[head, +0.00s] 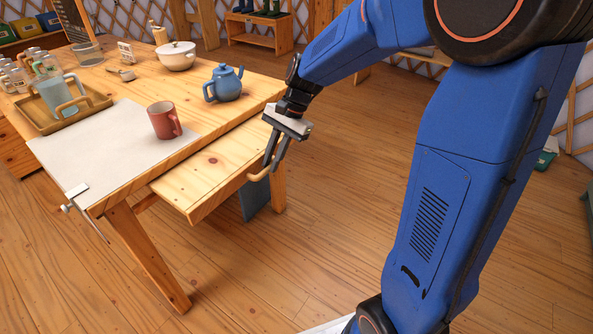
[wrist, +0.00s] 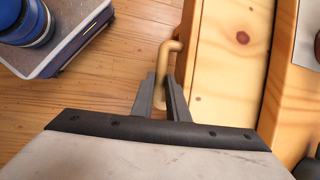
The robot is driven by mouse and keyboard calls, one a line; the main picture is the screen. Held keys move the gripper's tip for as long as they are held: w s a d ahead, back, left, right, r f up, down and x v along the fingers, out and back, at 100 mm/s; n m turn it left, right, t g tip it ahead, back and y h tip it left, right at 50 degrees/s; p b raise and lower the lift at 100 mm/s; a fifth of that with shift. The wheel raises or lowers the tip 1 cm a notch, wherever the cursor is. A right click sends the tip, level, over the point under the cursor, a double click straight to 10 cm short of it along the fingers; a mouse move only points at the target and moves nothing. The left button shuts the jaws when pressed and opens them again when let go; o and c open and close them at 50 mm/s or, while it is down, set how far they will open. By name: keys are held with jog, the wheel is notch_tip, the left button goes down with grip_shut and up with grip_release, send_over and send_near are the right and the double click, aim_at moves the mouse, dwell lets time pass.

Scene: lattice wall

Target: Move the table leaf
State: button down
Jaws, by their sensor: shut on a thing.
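The table leaf (head: 215,172) is a pale wooden board with a knot. It sticks out from under the edge of the wooden table (head: 108,191) in the head view. It also shows in the wrist view (wrist: 226,75). A tan hooked handle (wrist: 168,62) stands on the leaf's outer edge. My gripper (head: 270,168) is at this edge, with its two grey fingers shut on the handle. In the wrist view the fingers (wrist: 161,98) sit on both sides of the handle, whose lower end is partly hidden between them.
A low bench (head: 260,33) stands behind.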

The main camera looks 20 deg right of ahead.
aim_at(229, 139)
jog(key=w+a, duration=0.3)
jog(key=w, duration=0.1)
jog(key=w+a, duration=0.3)
jog(key=w, duration=0.1)
jog(key=w+a, duration=0.3)
jog(key=w, duration=0.2)
jog(key=shift+w+a, duration=0.1)
jog(key=shift+a, duration=0.15)
jog(key=shift+w+a+r, duration=0.1)
jog(key=shift+w+a, duration=0.15)
jog(key=shift+w, duration=0.15)
jog(key=c, duration=2)
grip_release()
jog(key=v, duration=1.7)
jog(key=shift+r, duration=0.2)
jog(key=shift+s+d, duration=0.1)
jog(key=shift+s, duration=0.05)
